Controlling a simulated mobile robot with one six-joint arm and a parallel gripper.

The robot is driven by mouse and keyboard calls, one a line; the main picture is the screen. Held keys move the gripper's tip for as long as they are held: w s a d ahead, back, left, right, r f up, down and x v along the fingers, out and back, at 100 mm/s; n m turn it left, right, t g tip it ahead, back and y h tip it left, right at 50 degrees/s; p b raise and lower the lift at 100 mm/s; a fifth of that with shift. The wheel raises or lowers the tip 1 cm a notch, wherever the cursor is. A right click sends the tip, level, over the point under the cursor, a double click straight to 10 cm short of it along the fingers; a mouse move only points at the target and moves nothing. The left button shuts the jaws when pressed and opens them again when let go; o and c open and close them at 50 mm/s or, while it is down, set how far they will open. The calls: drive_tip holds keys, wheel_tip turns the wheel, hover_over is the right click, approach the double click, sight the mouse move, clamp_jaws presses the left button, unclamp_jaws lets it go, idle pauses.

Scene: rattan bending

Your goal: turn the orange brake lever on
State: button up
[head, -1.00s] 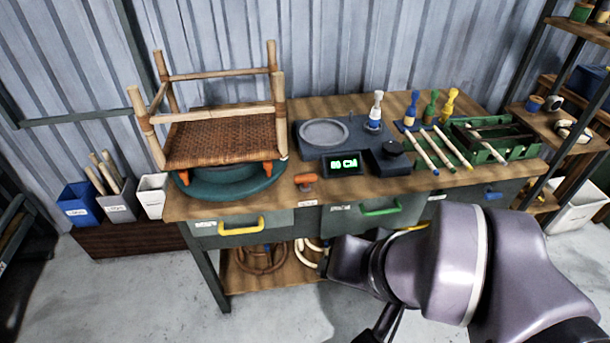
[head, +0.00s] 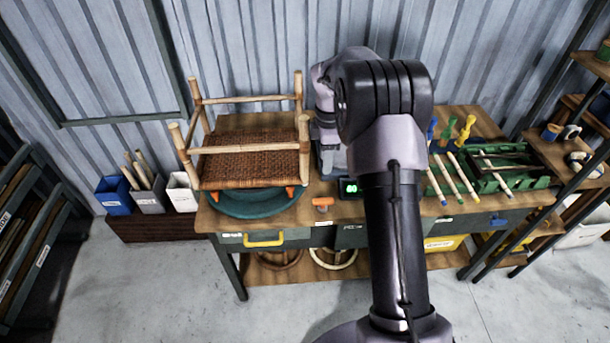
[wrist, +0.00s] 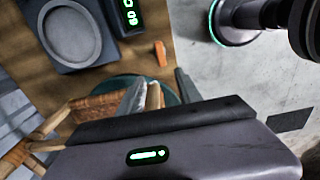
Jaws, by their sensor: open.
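The orange brake lever (head: 323,202) sits at the bench's front edge, just right of the green turntable (head: 255,205). It also shows in the wrist view (wrist: 160,53), ahead of the fingers. A rattan-seated chair frame (head: 250,165) stands on the turntable. My gripper (head: 327,165) is over the bench behind the lever, right of the chair, partly hidden by my arm.
A green rack (head: 490,165) and rods lie farther right. A yellow drawer handle (head: 263,240) juts out below the bench top.

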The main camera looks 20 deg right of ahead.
sight(323, 200)
wheel_tip(323, 200, down, 17)
drive_tip(key=b, duration=0.5)
drive_tip(key=shift+s, duration=0.1)
clamp_jaws()
